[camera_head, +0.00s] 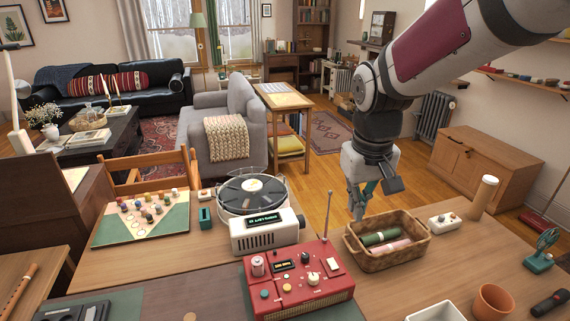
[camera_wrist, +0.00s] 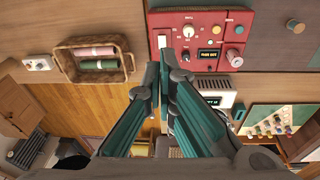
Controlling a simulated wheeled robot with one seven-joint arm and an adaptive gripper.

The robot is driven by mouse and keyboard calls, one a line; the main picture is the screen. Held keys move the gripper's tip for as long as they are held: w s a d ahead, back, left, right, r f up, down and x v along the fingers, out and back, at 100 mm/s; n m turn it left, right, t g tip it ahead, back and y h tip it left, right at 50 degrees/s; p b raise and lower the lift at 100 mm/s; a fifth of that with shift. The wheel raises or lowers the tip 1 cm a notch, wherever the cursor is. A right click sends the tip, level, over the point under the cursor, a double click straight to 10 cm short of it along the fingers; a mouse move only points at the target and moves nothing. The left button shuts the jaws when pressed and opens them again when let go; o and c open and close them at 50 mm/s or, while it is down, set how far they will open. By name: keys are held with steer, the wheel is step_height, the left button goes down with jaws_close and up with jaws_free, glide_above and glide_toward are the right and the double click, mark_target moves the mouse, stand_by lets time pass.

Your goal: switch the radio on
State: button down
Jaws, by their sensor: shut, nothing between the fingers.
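The red radio (camera_head: 298,283) stands at the front of the table, with knobs, buttons, a small lit display (camera_head: 283,266) and a raised antenna. A white rectangular switch (camera_head: 333,264) is at the right of its top panel. My gripper (camera_head: 358,214) hangs above the wicker basket area, behind and to the right of the radio, fingers pointing down. In the wrist view the radio (camera_wrist: 222,18) is at the top, and its white switch (camera_wrist: 163,40) shows just beyond the closed fingertips (camera_wrist: 162,58). The gripper is shut and empty; whether it touches the radio I cannot tell.
A wicker basket (camera_head: 352,253) with green and pink rolls stands right of the radio. A turntable (camera_head: 252,190) and a white display box (camera_head: 264,233) stand behind it.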

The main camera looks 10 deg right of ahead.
steer(key=g, duration=0.2)
glide_above(331, 267)
step_height(331, 267, down, 12)
steer(key=shift+r+n+y, duration=0.2)
steer(key=shift+n+y, duration=0.1)
steer(key=shift+f, duration=0.15)
step_height(331, 267, down, 14)
steer(key=shift+r+p, duration=0.15)
steer(key=shift+p, duration=0.15)
